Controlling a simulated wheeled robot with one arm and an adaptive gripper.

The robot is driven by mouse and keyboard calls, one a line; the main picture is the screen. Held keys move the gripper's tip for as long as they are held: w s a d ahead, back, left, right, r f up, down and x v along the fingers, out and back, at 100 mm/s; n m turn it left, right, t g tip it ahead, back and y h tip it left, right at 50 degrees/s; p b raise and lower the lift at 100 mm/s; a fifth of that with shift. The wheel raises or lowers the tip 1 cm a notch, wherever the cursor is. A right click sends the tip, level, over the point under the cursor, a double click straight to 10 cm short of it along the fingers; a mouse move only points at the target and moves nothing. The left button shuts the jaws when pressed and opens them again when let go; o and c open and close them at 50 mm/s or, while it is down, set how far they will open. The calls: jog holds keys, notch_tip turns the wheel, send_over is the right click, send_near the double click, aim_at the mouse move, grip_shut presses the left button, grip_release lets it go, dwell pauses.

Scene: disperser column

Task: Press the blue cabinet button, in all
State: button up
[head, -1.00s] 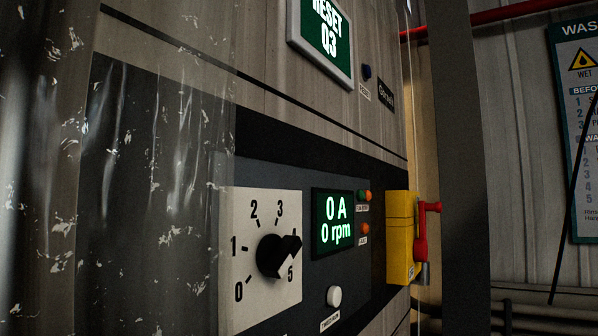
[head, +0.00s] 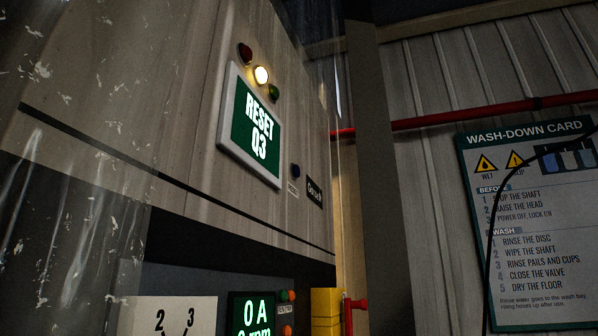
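The blue cabinet button (head: 295,170) is a small dark blue round knob on the cabinet's upper face. It sits right of the green display (head: 254,130) that reads "RESET Q3", with a small white label (head: 293,188) below it, too small to read. A dark nameplate (head: 314,193) is to its right. Above the display are a dark red lamp (head: 245,53), a lit yellow-white lamp (head: 261,75) and a green lamp (head: 274,92). My gripper is not in the head view.
A transparent, speckled sheet (head: 70,180) covers the left side. Below are a dial plate (head: 172,318), a "0 A" display (head: 254,312) and a yellow box with a red handle (head: 326,308). A grey post (head: 375,170) and a wash-down card (head: 530,220) are at right.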

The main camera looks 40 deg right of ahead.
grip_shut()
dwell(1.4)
